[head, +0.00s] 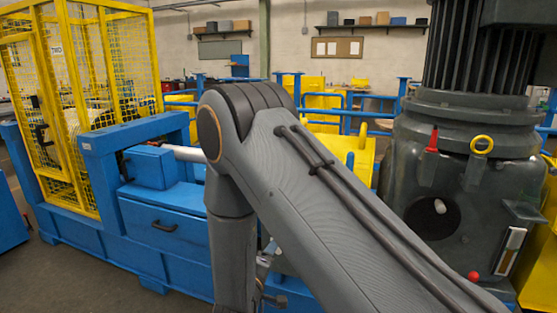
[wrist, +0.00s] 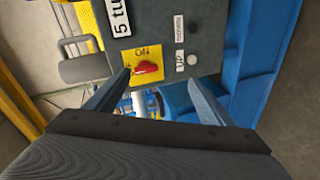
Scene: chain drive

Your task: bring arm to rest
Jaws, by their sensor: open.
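My arm crosses the middle of the head view, raised and bent, and hides much of what lies behind it. My gripper (wrist: 160,95) shows in the wrist view with its two fingers spread apart and nothing held between them. Beyond the fingers is a grey control panel (wrist: 190,25) with a red knob (wrist: 145,68) on a yellow plate. The left fingertip appears close to the knob; I cannot tell whether it touches. In the head view the gripper's fingers cannot be made out behind the arm.
A yellow mesh cage (head: 70,110) and blue machine frame (head: 165,225) stand at the left. A large dark motor housing (head: 440,170) with a red-topped pin (head: 433,140) and yellow ring (head: 481,145) stands close on the right. Bare floor shows at the lower left.

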